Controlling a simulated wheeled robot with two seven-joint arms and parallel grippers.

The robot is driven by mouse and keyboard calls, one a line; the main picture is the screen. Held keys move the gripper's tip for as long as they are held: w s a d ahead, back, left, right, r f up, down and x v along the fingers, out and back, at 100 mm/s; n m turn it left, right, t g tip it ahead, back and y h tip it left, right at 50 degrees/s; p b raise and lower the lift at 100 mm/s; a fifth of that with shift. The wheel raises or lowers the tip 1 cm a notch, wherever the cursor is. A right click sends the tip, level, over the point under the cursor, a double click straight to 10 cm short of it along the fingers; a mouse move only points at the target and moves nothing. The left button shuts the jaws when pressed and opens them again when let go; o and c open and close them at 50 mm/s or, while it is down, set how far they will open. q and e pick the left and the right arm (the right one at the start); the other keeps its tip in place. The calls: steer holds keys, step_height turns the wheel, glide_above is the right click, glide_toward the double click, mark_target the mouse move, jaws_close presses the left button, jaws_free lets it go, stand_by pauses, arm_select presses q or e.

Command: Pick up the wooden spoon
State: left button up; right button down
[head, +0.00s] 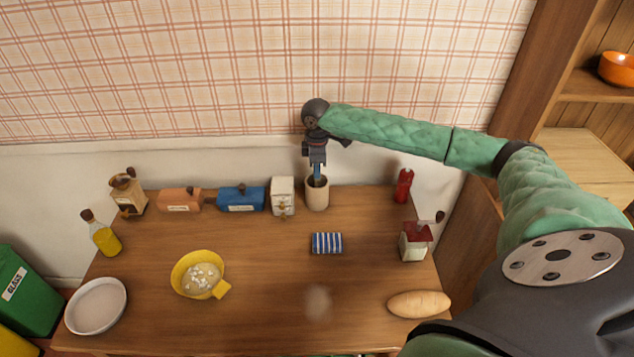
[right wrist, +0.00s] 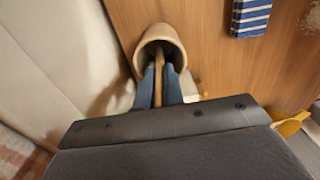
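The wooden spoon (right wrist: 158,78) stands in a beige crock (head: 317,195) at the back of the table, and its lower end is hidden inside. The crock also shows in the right wrist view (right wrist: 160,41). My right gripper (head: 317,174) points down at the crock's mouth. In the right wrist view its two blue fingers (right wrist: 159,88) lie close on both sides of the spoon's handle with no clear gap, so it looks shut on the handle. The spoon is hidden behind the gripper in the head view. My left gripper is not in view.
A white drawer box (head: 282,196) stands just left of the crock, with a blue box (head: 240,198) beyond. A red bottle (head: 403,185) stands to the right. A striped cloth (head: 326,243) lies in front. A yellow bowl (head: 179,278) is at front left. The wall is close behind.

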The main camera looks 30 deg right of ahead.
stand_by(0.3)
